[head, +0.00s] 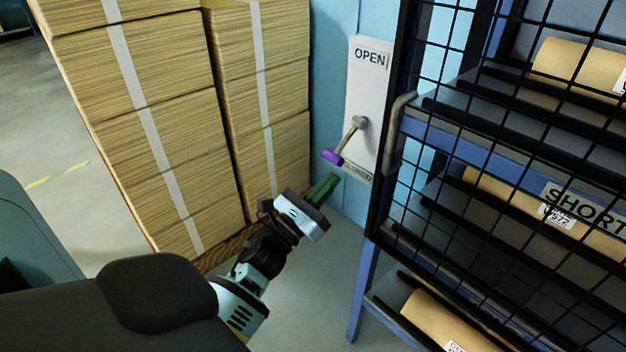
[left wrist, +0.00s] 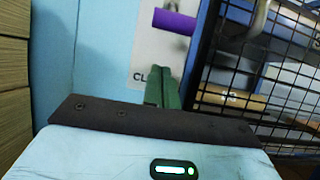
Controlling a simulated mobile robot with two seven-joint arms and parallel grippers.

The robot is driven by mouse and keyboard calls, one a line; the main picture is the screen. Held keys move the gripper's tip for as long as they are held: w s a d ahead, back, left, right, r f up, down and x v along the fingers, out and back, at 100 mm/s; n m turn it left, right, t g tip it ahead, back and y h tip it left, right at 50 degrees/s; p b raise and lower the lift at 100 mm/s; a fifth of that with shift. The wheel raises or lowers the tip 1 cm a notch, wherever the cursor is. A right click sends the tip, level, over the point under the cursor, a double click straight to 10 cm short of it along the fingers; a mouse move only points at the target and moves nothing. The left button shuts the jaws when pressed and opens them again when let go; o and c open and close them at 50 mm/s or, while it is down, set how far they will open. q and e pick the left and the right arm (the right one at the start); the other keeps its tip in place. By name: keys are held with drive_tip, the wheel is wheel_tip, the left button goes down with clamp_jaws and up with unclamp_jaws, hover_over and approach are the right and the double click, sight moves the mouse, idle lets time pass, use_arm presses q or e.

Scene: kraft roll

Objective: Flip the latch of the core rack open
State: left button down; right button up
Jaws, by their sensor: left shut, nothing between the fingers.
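The latch (head: 352,134) is a metal lever with a purple grip, mounted on a white plate (head: 369,85) marked OPEN at the top. Its grip points down and to the left, near the plate's lower end. In the left wrist view the purple grip (left wrist: 174,21) shows above partly hidden lettering that begins "CL". My left gripper (head: 328,183) has green fingers that are shut and empty, just below the purple grip and apart from it. The core rack (head: 398,170) stands to the right with its black mesh door in front. My right gripper is not in view.
Tall stacks of strapped cardboard (head: 170,110) stand close on the left of the latch plate. A grey handle (head: 398,135) sticks out at the mesh door's left edge. Kraft rolls (head: 580,68) lie on the shelves behind the mesh. Bare floor shows below the latch.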

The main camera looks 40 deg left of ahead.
use_arm(q)
drive_tip(key=r, duration=0.1)
drive_tip(key=s+r+p, duration=0.1)
drive_tip(key=r, duration=0.1)
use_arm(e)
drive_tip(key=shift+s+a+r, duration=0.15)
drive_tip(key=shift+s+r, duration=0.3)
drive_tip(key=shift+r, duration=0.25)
use_arm(q)
drive_tip(key=shift+a+r, duration=0.1)
